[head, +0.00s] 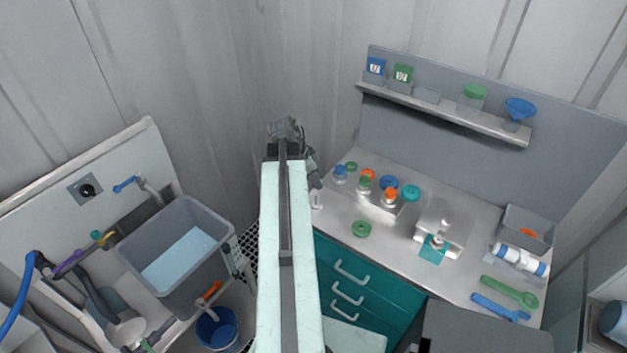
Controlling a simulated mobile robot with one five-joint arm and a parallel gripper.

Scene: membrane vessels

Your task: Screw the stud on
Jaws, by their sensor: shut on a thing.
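My arm rises through the middle of the head view and bends down at its far end. My gripper (313,180) is partly hidden behind the arm, at the left edge of the bench. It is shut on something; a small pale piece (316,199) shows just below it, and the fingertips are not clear. I cannot make out which piece is the stud. A pale block fixture (457,233) on the bench bears small grey upright parts (438,240), with a teal square plate (433,251) at its front. My gripper is well to the left of this fixture.
A green wrench (510,291), a blue wrench (499,307) and a grey bin (527,226) are right. A sink (178,288) is left.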

